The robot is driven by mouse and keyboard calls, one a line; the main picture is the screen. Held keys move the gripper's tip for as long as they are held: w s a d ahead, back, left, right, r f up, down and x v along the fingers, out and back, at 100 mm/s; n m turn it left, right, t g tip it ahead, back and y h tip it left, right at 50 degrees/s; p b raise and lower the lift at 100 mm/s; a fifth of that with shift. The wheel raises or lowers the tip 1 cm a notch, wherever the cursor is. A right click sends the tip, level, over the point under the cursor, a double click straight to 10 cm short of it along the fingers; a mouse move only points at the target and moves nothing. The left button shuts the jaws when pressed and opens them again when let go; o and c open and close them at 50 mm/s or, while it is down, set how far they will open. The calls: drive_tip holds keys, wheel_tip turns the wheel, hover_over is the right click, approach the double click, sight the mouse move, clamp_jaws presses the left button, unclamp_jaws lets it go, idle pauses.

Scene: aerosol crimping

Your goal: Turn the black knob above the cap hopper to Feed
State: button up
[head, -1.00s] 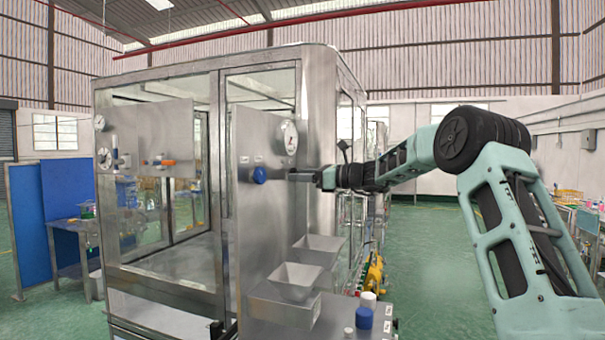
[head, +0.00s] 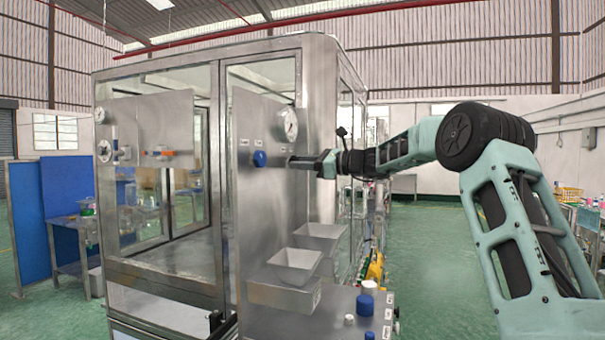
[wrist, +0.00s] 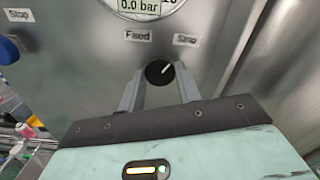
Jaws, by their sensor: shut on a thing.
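The black knob (wrist: 158,72) is on the steel panel in the wrist view. Its white mark slants up and right, toward the Stop label (wrist: 186,40) and away from the Feed label (wrist: 138,35). My gripper (wrist: 159,88) is shut on this knob, with one finger on each side. In the head view my gripper (head: 292,162) reaches the panel from the right and hides the knob. Two steel hoppers stand below, one nearer (head: 294,266) and one farther (head: 320,238); I cannot tell which holds caps.
A blue knob (head: 259,159) sits left of my gripper on the same panel. A round gauge (head: 290,125) is just above. Blue-and-white containers (head: 365,305) stand on the ledge at lower right. The glazed cabinet is behind the panel.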

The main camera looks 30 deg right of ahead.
drive_tip(key=shift+f+n+b, duration=0.1)
drive_tip(key=shift+n+b, duration=7.1)
drive_tip(key=shift+n, duration=0.5)
drive_tip(key=o, duration=1)
drive_tip(key=shift+c, duration=0.2)
drive_tip(key=b+v, duration=0.5)
drive_tip(key=v, duration=1.2)
